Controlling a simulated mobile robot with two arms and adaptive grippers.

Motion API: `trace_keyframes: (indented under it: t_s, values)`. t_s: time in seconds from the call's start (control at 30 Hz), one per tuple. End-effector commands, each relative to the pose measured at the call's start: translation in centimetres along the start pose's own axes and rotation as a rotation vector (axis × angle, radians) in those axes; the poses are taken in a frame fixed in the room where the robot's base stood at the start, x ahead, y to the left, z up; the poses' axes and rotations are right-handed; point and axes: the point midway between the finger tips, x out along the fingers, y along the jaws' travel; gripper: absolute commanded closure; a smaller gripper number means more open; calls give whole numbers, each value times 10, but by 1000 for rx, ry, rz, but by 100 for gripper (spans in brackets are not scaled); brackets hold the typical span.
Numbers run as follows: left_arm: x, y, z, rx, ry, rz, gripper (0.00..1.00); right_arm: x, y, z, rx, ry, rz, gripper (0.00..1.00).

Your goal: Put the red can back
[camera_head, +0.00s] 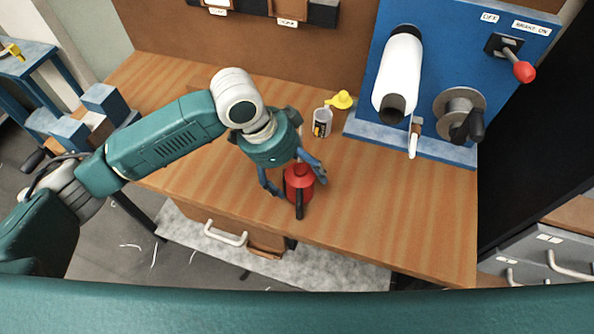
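The red can (299,186) stands near the front edge of the wooden bench, with a dark spout or handle pointing towards me. My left gripper (300,187) reaches down over it from behind. Its two blue-grey fingers are spread, one on each side of the can. The fingertips look slightly apart from the can, and I cannot see clear contact. The far side of the can is partly hidden by the gripper. My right gripper is not in view.
On the wooden bench (400,220), a white cup-like container (322,122) and a yellow item (341,100) stand behind the gripper. A blue machine panel (440,70) with a white roller (398,75) and red-knobbed lever (523,71) is at right. The bench's right front is clear.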

Motion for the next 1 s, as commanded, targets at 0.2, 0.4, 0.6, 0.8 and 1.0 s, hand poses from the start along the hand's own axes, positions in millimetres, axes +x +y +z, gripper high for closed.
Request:
trace_keyframes:
  t_s: [0.2,0.4,0.6,0.8,1.0]
  values:
    - [-7,0,0,0,-1,-1,20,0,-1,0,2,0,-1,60]
    - [-42,-1,0,1,1,-4,20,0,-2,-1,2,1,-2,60]
    - [-85,-1,0,1,1,-4,20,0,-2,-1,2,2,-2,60]
    - [-112,0,0,0,0,-1,20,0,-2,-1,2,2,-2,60]
    - [-120,0,0,0,0,0,20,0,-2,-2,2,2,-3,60]
